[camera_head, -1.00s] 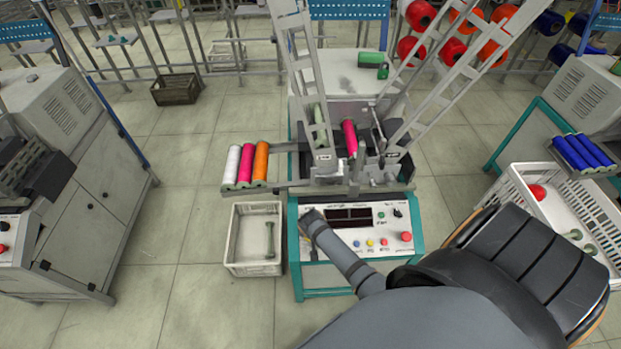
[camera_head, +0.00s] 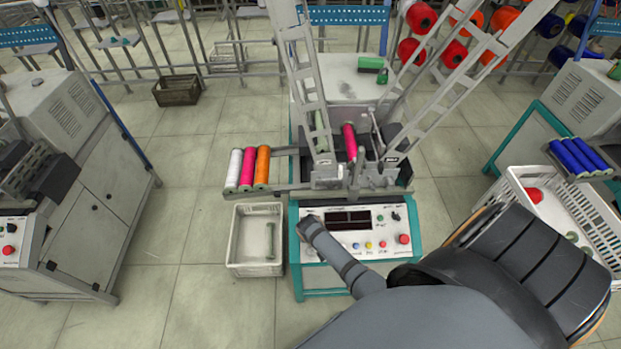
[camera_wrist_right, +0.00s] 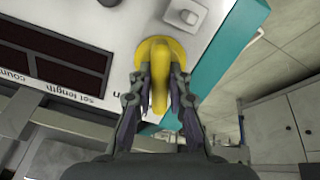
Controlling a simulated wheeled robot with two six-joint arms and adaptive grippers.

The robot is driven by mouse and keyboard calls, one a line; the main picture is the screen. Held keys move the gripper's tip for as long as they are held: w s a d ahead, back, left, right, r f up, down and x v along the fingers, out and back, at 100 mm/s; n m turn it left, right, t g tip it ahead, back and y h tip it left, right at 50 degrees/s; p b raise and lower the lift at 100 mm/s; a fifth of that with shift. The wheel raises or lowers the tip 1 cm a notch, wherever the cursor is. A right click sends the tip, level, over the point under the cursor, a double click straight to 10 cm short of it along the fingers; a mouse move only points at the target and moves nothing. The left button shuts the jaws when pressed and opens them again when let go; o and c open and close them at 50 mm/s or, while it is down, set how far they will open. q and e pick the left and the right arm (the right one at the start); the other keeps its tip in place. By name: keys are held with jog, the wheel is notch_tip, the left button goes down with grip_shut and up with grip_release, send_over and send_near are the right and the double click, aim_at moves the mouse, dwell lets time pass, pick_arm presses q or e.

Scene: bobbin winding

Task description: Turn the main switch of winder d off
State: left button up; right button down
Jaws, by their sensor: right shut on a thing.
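The winder (camera_head: 335,78) with a white control panel and teal frame stands in the middle of the head view. I cannot read which letter it bears. The main switch (camera_wrist_right: 158,70) is a yellow rotary handle on a round yellow base, near the panel's edge in the right wrist view. My right gripper (camera_wrist_right: 158,97) is shut on the handle, one finger on each side. In the head view my right gripper (camera_head: 304,224) is at the panel's left end, and my arm hides the switch. My left gripper is not in view.
The panel also carries a dark display (camera_head: 348,219), small coloured buttons and a red button (camera_head: 404,239). A white crate (camera_head: 235,240) stands left of the winder. Bobbins (camera_head: 247,168) lie on a side rack. Ladder-like arms rise above the machine.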

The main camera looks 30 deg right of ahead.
jog(key=shift+n+p, duration=0.35)
jog(key=shift+n, duration=0.45)
jog(key=c, duration=1.3)
grip_release()
jog(key=shift+a, duration=0.1)
jog(key=v, duration=1.2)
